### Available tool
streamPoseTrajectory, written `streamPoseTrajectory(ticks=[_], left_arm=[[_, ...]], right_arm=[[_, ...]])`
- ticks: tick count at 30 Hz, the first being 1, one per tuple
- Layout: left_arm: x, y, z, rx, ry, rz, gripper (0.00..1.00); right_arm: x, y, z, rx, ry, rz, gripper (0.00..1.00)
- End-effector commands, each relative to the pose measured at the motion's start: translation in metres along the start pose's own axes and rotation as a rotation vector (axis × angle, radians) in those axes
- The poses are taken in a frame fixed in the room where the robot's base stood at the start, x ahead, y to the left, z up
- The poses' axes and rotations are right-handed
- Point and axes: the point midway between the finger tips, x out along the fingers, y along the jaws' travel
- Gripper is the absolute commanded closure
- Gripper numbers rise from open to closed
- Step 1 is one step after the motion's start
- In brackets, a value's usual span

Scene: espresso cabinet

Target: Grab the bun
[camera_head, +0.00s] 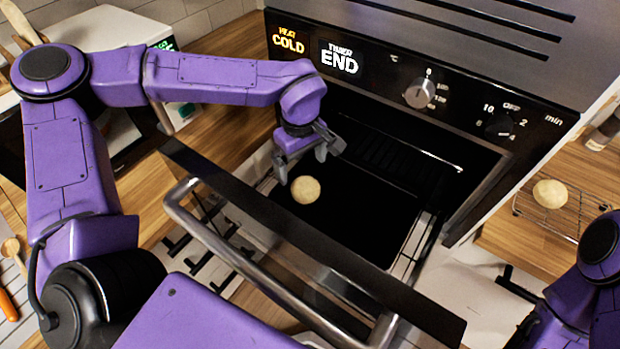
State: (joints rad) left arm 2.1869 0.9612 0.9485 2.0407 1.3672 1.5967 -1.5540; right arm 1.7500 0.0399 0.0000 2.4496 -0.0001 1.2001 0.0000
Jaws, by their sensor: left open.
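A pale round bun (305,190) lies on the dark tray (375,222) inside the opened oven. My left gripper (302,166) reaches over the oven door and hangs just above and behind the bun, its fingers apart and empty. A second pale bun (550,194) rests on a wire rack (577,212) on the wooden counter at the right. My right arm shows only in part at the lower right edge, and its gripper is out of the picture.
The open oven door with its metal handle (262,272) lies between my body and the tray. The oven panel (420,88) with its knobs rises behind, reading COLD and END. A white appliance (112,32) stands at the upper left.

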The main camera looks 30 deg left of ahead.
Motion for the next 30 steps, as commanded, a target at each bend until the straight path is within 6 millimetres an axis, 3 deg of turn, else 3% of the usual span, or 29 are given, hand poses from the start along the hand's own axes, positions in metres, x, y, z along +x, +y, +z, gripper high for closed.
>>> streamPoseTrajectory(ticks=[13,22,27,30], left_arm=[[0.068,0.005,0.006,0.008,0.004,-0.001,0.00],[0.078,0.005,0.005,0.006,0.005,0.003,0.00],[0.077,0.005,0.005,0.006,0.005,0.003,0.55],[0.077,0.005,0.005,0.006,0.005,0.003,0.58]], right_arm=[[-0.018,0.002,-0.007,0.000,0.000,0.000,0.37],[-0.018,0.002,-0.007,0.000,-0.001,0.000,0.37],[-0.018,0.002,-0.007,0.000,-0.001,0.000,0.37],[-0.018,0.002,-0.007,0.000,-0.001,0.000,0.37]])
